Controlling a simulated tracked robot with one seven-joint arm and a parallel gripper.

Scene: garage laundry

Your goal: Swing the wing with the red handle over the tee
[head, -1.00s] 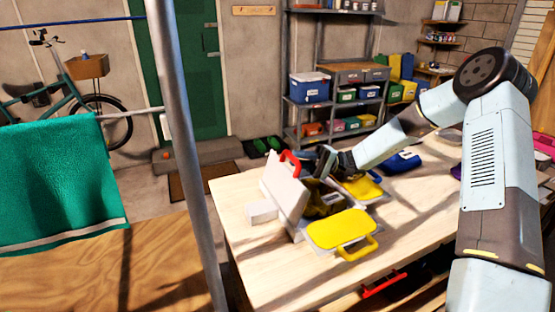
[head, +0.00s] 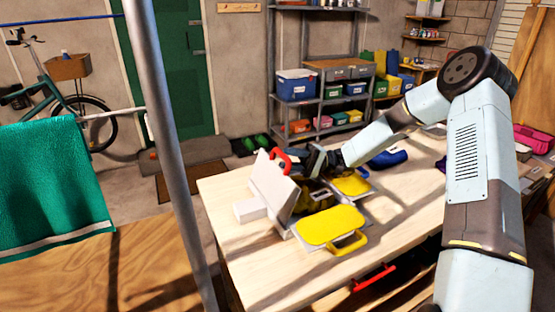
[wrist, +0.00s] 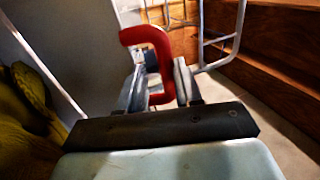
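The wing with the red handle (head: 273,188) is a pale panel standing steeply on the left of the folding board, its lower edge by a white block. Its red handle (head: 281,158) is a loop on the upper edge. The tee (head: 314,197), dark yellow, lies at its foot, partly hidden. My gripper (head: 314,160) is at the handle from the right. In the wrist view, my gripper (wrist: 160,85) has one finger on each side of the red handle (wrist: 148,34), with its bar filling the narrow gap, so it looks shut on it.
The white block (head: 250,209) sits left of the wing. A wing with a yellow handle (head: 331,225) lies at the near side, and another yellow panel (head: 351,184) is behind. The wooden table (head: 235,257) is bare at its near left. A grey post (head: 178,150) stands in front.

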